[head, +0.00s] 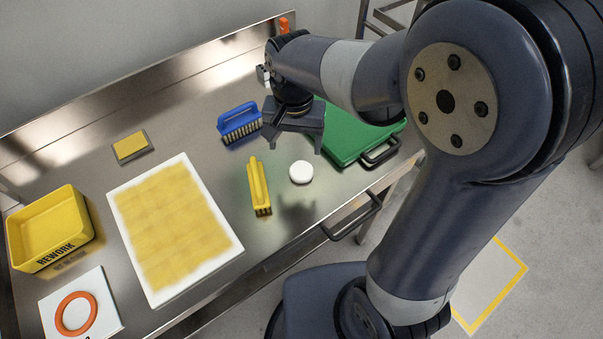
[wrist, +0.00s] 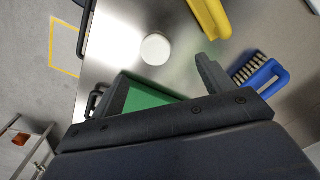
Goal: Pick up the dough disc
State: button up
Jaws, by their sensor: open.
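The dough disc (head: 301,172) is a small white round piece lying flat on the steel table, near its front edge. It also shows in the wrist view (wrist: 155,49), unobstructed, above the gripper body in the picture. My gripper (head: 294,136) is open and empty. It hangs above the table, behind the disc in the head view, and is apart from it. In the wrist view one dark finger stands out to the right of and below the disc.
A yellow brush (head: 259,186) lies just left of the disc. A blue brush (head: 240,123) and a green board or case (head: 352,135) are behind it. A white-bordered yellow sheet (head: 213,225), a yellow REWORK bin (head: 70,256) and an orange ring (head: 76,313) are farther left.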

send_over(301, 169)
jog(key=shift+m, duration=0.3)
jog(key=f, duration=0.5)
jog(key=shift+s+f, duration=0.15)
jog(key=shift+s, duration=0.25)
jog(key=shift+w+f, duration=0.2)
jog(key=shift+f, duration=1.3)
jog(key=shift+w+f, duration=0.15)
jog(key=shift+f, duration=1.3)
jog(key=shift+c, duration=0.5)
jog(key=c, duration=1)
jog(key=shift+r, duration=0.15)
